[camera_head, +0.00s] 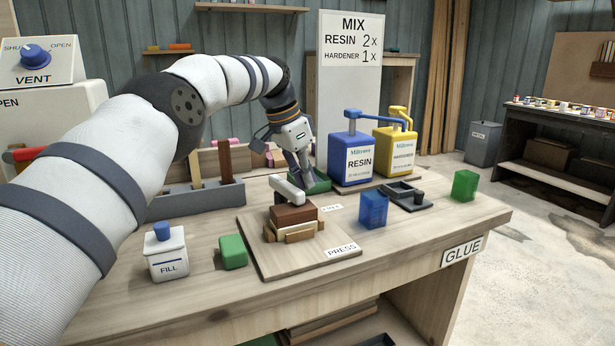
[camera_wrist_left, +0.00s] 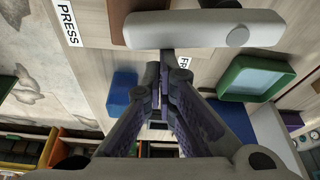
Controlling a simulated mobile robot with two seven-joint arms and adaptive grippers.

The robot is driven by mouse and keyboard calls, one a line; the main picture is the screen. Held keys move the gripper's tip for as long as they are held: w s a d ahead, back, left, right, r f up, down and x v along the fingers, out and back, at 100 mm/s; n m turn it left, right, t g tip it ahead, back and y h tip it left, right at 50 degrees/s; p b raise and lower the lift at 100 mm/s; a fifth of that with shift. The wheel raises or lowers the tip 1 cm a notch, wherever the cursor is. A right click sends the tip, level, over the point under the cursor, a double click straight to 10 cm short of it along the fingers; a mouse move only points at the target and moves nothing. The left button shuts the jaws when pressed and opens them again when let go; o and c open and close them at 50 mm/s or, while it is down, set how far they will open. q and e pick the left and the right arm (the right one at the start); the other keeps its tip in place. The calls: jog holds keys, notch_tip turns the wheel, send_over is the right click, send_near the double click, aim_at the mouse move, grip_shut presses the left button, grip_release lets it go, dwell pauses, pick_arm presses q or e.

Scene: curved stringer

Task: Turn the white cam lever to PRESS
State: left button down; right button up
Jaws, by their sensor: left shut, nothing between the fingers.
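The white cam lever (camera_head: 287,189) lies across the top of a brown block press (camera_head: 294,214) on a wooden board (camera_head: 300,262). The PRESS label (camera_head: 342,251) is at the board's front edge, and the second label, FREE (camera_head: 331,208), is at the back right. In the left wrist view the lever (camera_wrist_left: 200,30) spans the top, with a round pin near its right end. My left gripper (camera_head: 302,172) points down just behind the lever. Its fingers (camera_wrist_left: 166,62) are shut and empty, with the tips close to the lever; I cannot tell whether they touch. My right gripper is out of view.
A green tray (camera_head: 318,186) is close behind my left gripper. Blue RESIN (camera_head: 358,160) and yellow hardener (camera_head: 395,150) pumps stand behind right. A blue cup (camera_head: 373,209) stands right of the board. A green block (camera_head: 233,251) and FILL bottle (camera_head: 167,256) are left. The front right tabletop is clear.

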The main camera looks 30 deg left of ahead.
pick_arm(q)
jog(key=shift+s+m, duration=0.2)
jog(key=shift+m, duration=0.1)
jog(key=shift+s, duration=0.35)
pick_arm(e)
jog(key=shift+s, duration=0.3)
pick_arm(q)
jog(key=shift+s, duration=0.1)
